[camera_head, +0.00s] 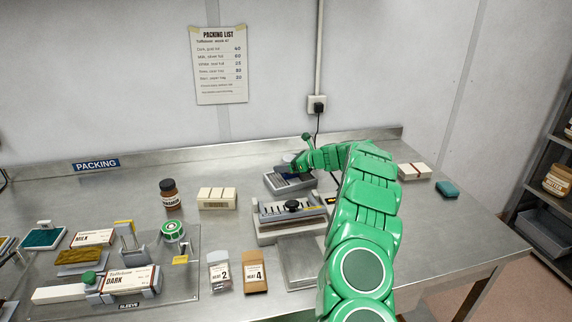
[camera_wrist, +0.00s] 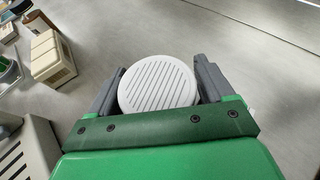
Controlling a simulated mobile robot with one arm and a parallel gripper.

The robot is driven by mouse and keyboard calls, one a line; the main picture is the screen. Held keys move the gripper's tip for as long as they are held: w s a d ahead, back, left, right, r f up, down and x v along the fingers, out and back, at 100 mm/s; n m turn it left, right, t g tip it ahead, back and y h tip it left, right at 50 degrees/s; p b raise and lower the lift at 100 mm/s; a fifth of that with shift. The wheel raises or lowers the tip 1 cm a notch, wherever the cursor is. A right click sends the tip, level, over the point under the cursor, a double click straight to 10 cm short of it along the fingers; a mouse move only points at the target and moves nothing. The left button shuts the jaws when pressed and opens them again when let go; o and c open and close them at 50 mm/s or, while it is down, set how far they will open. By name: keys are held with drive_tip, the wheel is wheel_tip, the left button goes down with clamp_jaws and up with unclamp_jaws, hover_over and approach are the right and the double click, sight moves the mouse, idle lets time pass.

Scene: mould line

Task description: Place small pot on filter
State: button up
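My gripper (camera_wrist: 158,68) is low at the back of the bench. Its two grey fingers stand on either side of a white round disc with parallel slots (camera_wrist: 157,85) in the wrist view. The disc fills nearly the whole gap, but I cannot tell whether the fingers press on it. I also cannot tell whether it is part of the small pot or the filter. I cannot clearly make out a small pot.
A grey slotted unit with a black knob (camera_head: 291,206) stands in front. A cream block (camera_head: 217,198) and a brown jar (camera_head: 170,194) are to the left, with small packets nearer the front. A cream box (camera_head: 414,171) and a teal block (camera_head: 447,190) lie to the right. The wall stands behind.

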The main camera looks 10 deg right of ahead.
drive_tip(key=shift+o, duration=0.6)
